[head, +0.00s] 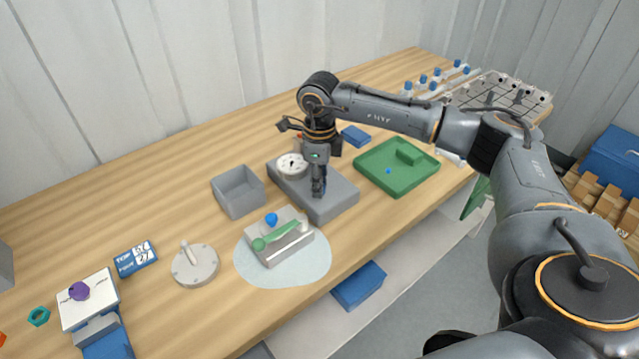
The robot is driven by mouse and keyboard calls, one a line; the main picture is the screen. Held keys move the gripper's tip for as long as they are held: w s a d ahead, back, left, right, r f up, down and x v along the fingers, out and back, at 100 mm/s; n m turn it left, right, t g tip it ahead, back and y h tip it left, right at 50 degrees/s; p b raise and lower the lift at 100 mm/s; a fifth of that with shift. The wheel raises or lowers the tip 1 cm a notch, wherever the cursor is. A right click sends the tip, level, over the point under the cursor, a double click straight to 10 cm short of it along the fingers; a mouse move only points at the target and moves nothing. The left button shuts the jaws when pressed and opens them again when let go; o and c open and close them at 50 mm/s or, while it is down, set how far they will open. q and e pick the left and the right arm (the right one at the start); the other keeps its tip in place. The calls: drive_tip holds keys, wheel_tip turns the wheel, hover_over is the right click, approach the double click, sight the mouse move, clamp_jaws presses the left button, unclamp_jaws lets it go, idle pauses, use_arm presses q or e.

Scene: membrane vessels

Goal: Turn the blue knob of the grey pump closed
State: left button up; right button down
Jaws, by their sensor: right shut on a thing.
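The grey pump (338,203) is a flat grey block near the middle of the table, with a round white dial (292,166) on its top left. My right gripper (319,190) points down at the top of the pump, right of the dial. It is shut on the pump's blue knob, which the fingers mostly hide. How far the knob is turned cannot be told. My left gripper is not in view.
A grey block with a blue knob (271,219) and a green lever (275,236) stands on a pale mat (300,275) in front. A grey open box (238,192) is left of the pump, a green tray (375,180) right.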

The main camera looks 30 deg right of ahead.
drive_tip(key=shift+m, duration=0.7)
drive_tip(key=c, duration=1.1)
unclamp_jaws()
drive_tip(key=shift+o, duration=0.2)
drive_tip(key=shift+r, duration=0.1)
wheel_tip(320, 180, up, 12)
drive_tip(key=shift+f, duration=0.2)
